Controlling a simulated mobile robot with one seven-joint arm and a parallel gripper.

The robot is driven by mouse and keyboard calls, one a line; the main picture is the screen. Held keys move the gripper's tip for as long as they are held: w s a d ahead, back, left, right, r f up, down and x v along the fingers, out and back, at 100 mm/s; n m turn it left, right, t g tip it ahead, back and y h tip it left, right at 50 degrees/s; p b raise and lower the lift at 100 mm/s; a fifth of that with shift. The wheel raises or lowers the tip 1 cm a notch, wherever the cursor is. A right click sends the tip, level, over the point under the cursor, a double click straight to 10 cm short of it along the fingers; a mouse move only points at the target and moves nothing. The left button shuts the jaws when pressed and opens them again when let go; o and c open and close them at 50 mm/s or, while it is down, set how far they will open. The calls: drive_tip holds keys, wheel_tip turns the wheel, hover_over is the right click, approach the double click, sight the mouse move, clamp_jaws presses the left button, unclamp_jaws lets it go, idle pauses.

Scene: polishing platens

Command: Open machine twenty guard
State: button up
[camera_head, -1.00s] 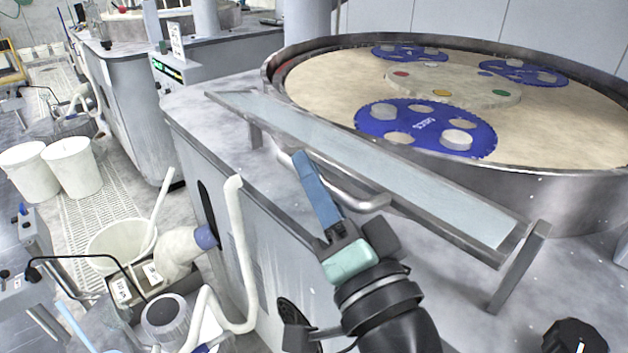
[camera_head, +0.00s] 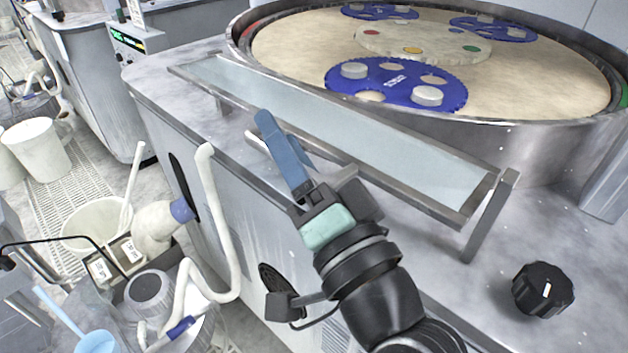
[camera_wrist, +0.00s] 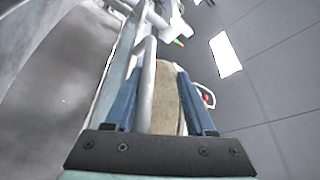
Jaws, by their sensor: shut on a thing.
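The guard (camera_head: 330,125) is a long, clear panel in a metal frame, standing along the front edge of the round polishing machine. It is tilted, with its lower edge toward me. Its tubular metal handle (camera_head: 256,143) is mostly hidden behind my gripper in the head view. My gripper (camera_head: 275,135) has blue fingers and is at the guard's front edge, shut on the handle. In the wrist view, a grey bar (camera_wrist: 146,85) runs between the blue fingers (camera_wrist: 160,95).
The platen (camera_head: 300,50) behind the guard carries blue toothed carriers (camera_head: 395,83) with pale discs. A black knob (camera_head: 542,289) sits on the deck at the right. White hoses (camera_head: 215,220) and buckets (camera_head: 38,148) stand on the left.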

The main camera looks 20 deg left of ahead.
drive_tip(key=b+v, duration=0.2)
drive_tip(key=v, duration=1)
